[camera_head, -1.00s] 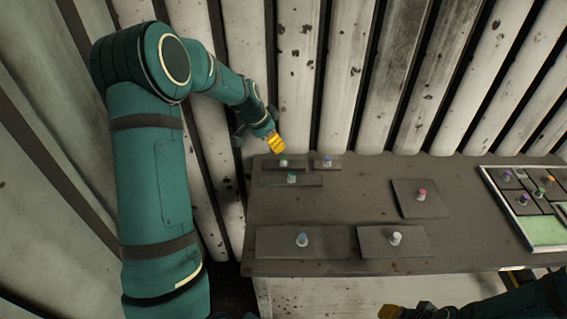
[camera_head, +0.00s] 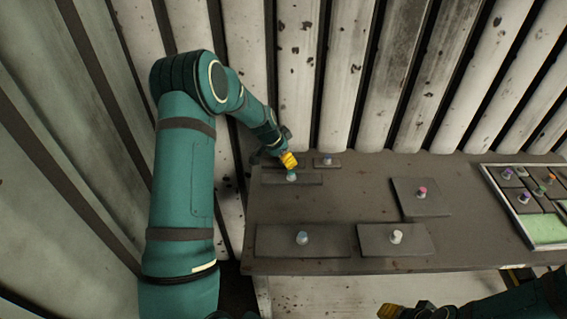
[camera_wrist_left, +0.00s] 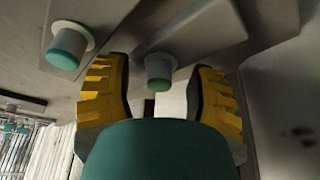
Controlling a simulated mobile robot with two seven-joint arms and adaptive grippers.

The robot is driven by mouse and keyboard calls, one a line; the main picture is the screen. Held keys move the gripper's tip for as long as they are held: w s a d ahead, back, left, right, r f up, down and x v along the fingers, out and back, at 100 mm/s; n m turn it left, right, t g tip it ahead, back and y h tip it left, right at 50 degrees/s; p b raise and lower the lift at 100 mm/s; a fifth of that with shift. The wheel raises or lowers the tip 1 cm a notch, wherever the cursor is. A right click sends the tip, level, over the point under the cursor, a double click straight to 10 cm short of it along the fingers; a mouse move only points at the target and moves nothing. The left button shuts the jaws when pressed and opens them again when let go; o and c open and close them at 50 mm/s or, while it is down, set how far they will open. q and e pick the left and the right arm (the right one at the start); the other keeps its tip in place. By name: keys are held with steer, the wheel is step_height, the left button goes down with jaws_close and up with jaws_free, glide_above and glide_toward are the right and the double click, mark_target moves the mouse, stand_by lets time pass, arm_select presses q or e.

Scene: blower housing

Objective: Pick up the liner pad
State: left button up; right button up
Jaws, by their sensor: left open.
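Several flat dark pads with coloured knobs lie on the grey table; none is labelled, so I cannot tell which is the liner pad. My left gripper (camera_head: 289,161) is open at the back left, just behind the teal-knobbed pad (camera_head: 311,180), and covers the rear green-knobbed one. In the left wrist view, my left gripper (camera_wrist_left: 158,88) has its yellow fingers on either side of a green-teal knob (camera_wrist_left: 158,68), with no visible grip on it. Another teal knob (camera_wrist_left: 68,46) is outside the fingers. My right gripper (camera_head: 392,311) is at the bottom edge, its opening unclear.
A blue-knobbed small pad (camera_head: 335,163) is close beside the left gripper. A red-knobbed pad (camera_head: 432,205), a white-knobbed pad (camera_head: 415,240) and a blue-knobbed pad (camera_head: 275,242) lie farther off. A tray (camera_head: 518,228) with several pieces is at right. A ribbed wall (camera_head: 345,70) stands behind.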

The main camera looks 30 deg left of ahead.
arm_select(q)
jaws_close()
steer(key=shift+s+r, duration=0.1)
steer(key=shift+r, duration=0.05)
steer(key=shift+d+r, duration=0.1)
steer(key=shift+r, duration=0.05)
steer(key=r, duration=0.7)
steer(key=shift+s+d, duration=0.15)
steer(key=shift+s, duration=0.1)
steer(key=s+d, duration=0.5)
steer(key=s, duration=0.3)
steer(key=s+d, duration=0.5)
steer(key=s, duration=0.3)
steer(key=r+p, duration=0.4)
steer(key=shift+s+r, duration=0.2)
steer(key=shift+r, duration=0.05)
